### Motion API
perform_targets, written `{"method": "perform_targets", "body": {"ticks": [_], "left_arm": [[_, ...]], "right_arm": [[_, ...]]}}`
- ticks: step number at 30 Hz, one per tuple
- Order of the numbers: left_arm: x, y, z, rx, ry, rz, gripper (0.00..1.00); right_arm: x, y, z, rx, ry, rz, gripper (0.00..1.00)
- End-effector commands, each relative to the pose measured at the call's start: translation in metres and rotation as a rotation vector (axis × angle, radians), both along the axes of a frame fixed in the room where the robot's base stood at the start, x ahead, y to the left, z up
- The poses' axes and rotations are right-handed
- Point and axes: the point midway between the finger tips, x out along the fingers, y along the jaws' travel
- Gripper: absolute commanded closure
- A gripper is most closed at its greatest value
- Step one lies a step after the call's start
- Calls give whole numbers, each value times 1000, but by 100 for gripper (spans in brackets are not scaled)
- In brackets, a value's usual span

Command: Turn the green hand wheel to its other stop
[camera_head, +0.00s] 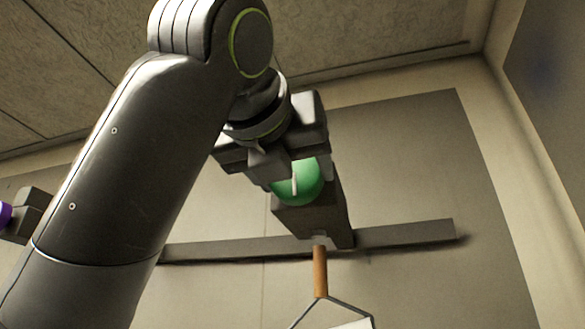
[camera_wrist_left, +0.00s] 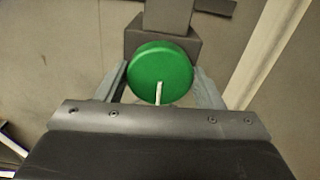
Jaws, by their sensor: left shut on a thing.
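The green hand wheel (camera_head: 310,186) is mounted on the front of a dark box (camera_head: 322,216) on the wall rail. A white mark shows on its face. My left gripper (camera_head: 284,172) reaches in from the left and is shut on the wheel, partly hiding it in the head view. In the left wrist view the wheel (camera_wrist_left: 160,68) sits between the two fingers of my left gripper (camera_wrist_left: 162,88), one on each side of its rim. There the white mark points toward the bottom of the picture. My right gripper is not in view.
A grey rail (camera_head: 405,234) runs along the wall behind. An orange-brown rod (camera_head: 320,271) hangs below the box, with a thin frame and a white piece under it. A purple part on a dark block (camera_head: 30,216) shows at the left edge.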

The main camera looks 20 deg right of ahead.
Motion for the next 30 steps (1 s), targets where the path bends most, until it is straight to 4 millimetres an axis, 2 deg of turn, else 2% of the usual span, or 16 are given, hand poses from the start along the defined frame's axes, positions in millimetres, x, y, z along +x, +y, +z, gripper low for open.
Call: {"method": "perform_targets", "body": {"ticks": [6,21,22,27,30], "left_arm": [[1,-1,-4,59,-25,-1,61],[1,-2,-4,75,-36,-2,61],[1,-2,-4,75,-36,-2,37],[1,-1,-3,72,-38,0,17],[0,-1,-2,70,-39,0,17]], "right_arm": [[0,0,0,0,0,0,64],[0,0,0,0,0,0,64],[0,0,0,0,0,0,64],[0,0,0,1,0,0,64],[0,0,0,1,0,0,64]]}}
